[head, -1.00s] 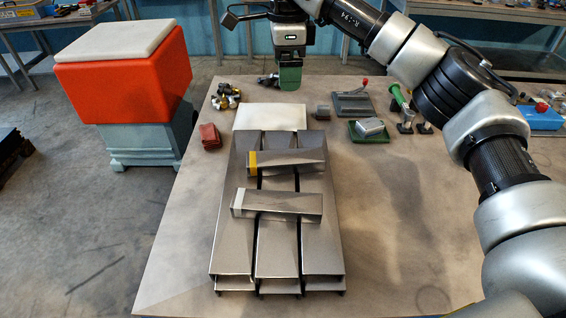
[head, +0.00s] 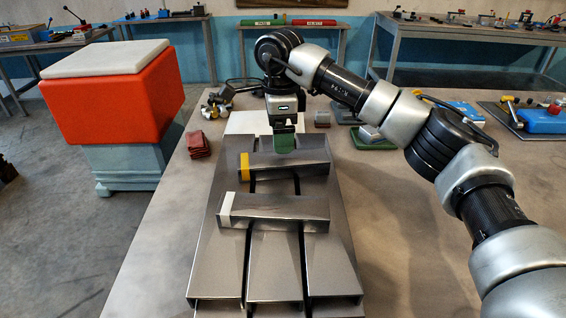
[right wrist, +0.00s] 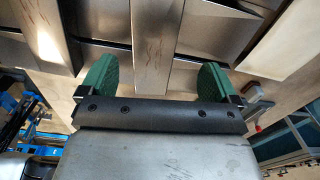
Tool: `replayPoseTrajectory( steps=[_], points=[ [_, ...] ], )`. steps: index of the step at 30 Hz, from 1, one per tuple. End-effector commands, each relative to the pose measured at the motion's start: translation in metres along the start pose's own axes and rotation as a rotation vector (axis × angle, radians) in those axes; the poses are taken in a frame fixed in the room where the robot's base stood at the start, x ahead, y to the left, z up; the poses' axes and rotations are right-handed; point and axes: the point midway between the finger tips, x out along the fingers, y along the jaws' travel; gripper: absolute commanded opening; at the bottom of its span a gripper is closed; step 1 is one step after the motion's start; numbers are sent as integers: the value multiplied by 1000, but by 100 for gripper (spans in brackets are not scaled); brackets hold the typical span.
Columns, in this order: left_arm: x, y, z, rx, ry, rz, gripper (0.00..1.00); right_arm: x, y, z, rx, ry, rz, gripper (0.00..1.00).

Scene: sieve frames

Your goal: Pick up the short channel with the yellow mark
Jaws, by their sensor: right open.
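The short channel with the yellow mark (head: 296,164) lies crosswise on top of several long grey channels (head: 275,272). Its yellow band (head: 244,167) is at its left end. A second short channel with a white mark (head: 280,212) lies nearer to me. My right gripper (head: 284,146) points down at the yellow-marked channel, its green finger overlapping the far edge in the head view. In the right wrist view, the green jaws (right wrist: 156,78) are apart, with a metal channel (right wrist: 156,45) showing between them. I cannot tell whether they reach down beside it. My left gripper is out of view.
Dark red pieces (head: 198,144) lie left of the stack, and a pale sheet (head: 238,122) lies behind it. Small parts and trays (head: 370,135) are at the back right. An orange block (head: 115,105) stands off the table's left side. The table right of the stack is clear.

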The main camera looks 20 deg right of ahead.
Motion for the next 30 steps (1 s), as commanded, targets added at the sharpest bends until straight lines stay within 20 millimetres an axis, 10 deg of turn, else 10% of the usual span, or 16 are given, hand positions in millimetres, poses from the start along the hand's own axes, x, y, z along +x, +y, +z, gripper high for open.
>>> replayPoseTrajectory(
  steps=[23, 30],
  points=[
    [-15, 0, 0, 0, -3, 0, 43, 62, 7, -4, 0, 0, -1, 92],
    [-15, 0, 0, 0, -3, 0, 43, 62, 7, -4, 0, 0, -1, 59]
  ],
)
